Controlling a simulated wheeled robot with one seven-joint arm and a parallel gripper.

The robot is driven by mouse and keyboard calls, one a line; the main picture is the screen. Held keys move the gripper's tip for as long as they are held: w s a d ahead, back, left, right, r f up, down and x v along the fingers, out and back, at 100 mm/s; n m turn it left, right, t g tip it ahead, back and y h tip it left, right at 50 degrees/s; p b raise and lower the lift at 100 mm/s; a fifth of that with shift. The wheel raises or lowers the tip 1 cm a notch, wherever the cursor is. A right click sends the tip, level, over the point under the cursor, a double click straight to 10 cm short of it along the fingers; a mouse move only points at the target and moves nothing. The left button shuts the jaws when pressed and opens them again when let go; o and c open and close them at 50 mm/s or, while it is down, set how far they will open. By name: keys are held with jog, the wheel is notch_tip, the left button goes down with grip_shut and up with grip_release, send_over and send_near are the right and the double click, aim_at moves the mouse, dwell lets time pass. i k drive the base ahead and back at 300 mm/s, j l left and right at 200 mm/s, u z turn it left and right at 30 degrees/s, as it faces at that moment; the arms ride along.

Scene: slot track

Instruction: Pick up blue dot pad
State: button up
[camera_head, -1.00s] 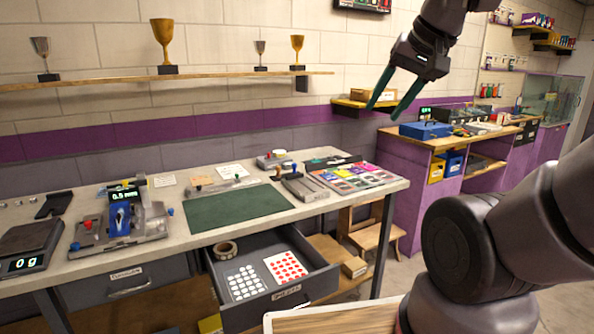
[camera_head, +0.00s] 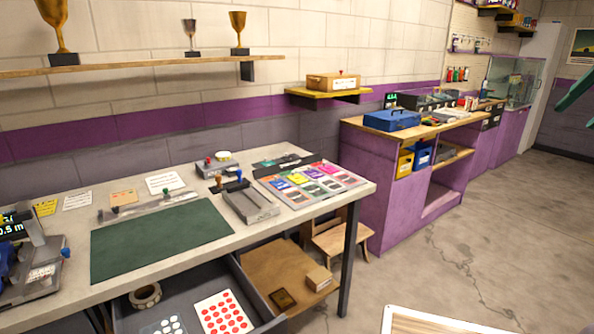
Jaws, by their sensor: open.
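I cannot make out a blue dot pad for certain in the head view. An open drawer (camera_head: 258,308) under the bench holds a white sheet with red dots (camera_head: 224,313) and, left of it, a sheet with white dots (camera_head: 166,327), cut by the lower edge. Several colored cards or pads (camera_head: 311,183), one of them blue, lie in rows at the right end of the bench; their markings are too small to read.
The bench (camera_head: 75,236) carries a green mat (camera_head: 160,238), a grey tray (camera_head: 249,206) and small stamps. A tape roll (camera_head: 145,296) lies in the drawer. A stool (camera_head: 335,240) stands by the bench. A purple counter (camera_head: 372,190) stands behind.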

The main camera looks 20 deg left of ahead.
aim_at(239, 172)
jog(key=i+l+z, duration=0.25)
jog(key=i+z, duration=0.3)
jog(key=i+u, duration=0.25)
jog(key=u, duration=0.15)
jog(key=i+l+u, duration=0.1)
jog(key=u, duration=0.35)
jog(key=i+j+u, duration=0.1)
jog(key=u, duration=0.4)
jog(key=i+u, duration=0.3)
jog(key=u, duration=0.15)
jog(key=i+l+u, duration=0.15)
jog(key=u, duration=0.35)
jog(key=i+l+u, duration=0.15)
jog(key=u, duration=0.3)
jog(key=i+l+u, duration=0.25)
jog(key=i+u, duration=0.15)
